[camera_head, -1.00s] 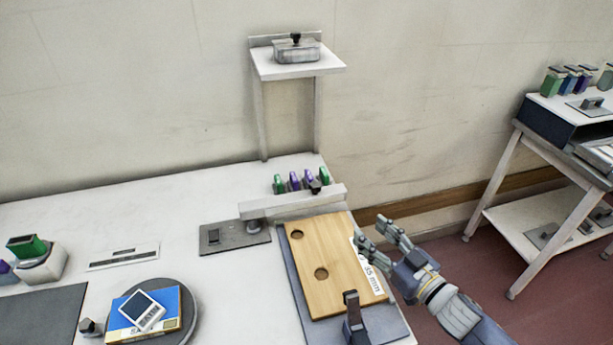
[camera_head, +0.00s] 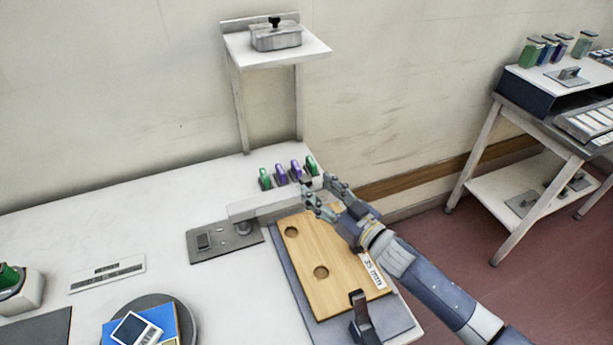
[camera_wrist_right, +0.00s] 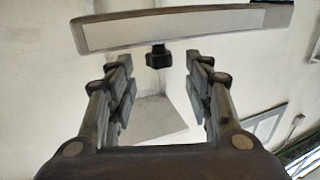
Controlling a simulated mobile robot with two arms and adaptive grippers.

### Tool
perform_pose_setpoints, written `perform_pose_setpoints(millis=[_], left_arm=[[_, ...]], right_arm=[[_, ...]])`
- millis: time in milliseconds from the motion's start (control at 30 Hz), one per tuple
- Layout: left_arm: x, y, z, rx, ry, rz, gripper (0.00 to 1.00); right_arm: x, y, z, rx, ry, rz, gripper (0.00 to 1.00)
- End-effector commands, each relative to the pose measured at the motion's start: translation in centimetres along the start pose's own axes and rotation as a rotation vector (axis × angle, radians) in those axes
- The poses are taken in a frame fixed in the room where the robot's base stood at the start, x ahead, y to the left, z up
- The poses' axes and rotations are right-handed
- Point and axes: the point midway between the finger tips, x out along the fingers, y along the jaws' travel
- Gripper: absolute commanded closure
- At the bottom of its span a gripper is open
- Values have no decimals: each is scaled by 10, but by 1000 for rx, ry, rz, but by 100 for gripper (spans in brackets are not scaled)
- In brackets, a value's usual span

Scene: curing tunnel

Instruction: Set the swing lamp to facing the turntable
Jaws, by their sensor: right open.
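The swing lamp's long white bar (camera_head: 262,205) extends from its grey switch base (camera_head: 218,241) toward the right, over the back edge of the wooden board. The turntable (camera_head: 187,318) is a dark round disc at the lower left, away from the bar. My right gripper (camera_head: 321,188) is at the bar's right end, open. In the right wrist view, the bar (camera_wrist_right: 180,30) crosses the top and a dark knob (camera_wrist_right: 158,57) shows between the spread fingertips (camera_wrist_right: 159,72); I cannot tell whether they touch it. My left gripper is not in view.
A blue box (camera_head: 165,323) with a small device lies on the turntable. The wooden board (camera_head: 330,255) with two holes and a dark upright clamp (camera_head: 361,312) is close under my right arm. Green and purple clips (camera_head: 282,176) stand behind the bar. A shelf (camera_head: 290,52) rises behind.

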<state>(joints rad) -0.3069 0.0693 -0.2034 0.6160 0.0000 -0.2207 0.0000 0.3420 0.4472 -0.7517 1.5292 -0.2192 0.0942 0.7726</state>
Motion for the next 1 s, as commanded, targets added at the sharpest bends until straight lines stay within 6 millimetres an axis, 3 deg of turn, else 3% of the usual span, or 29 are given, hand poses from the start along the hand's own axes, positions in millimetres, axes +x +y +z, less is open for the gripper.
perform_pose_setpoints(millis=[100,300,767,1000], left_arm=[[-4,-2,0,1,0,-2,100],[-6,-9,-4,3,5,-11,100],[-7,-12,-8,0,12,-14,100],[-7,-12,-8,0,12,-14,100]], right_arm=[[21,0,-3,1,3,0,53],[43,0,-1,1,0,0,53],[53,0,0,1,0,-1,53],[52,0,0,1,0,0,100]])
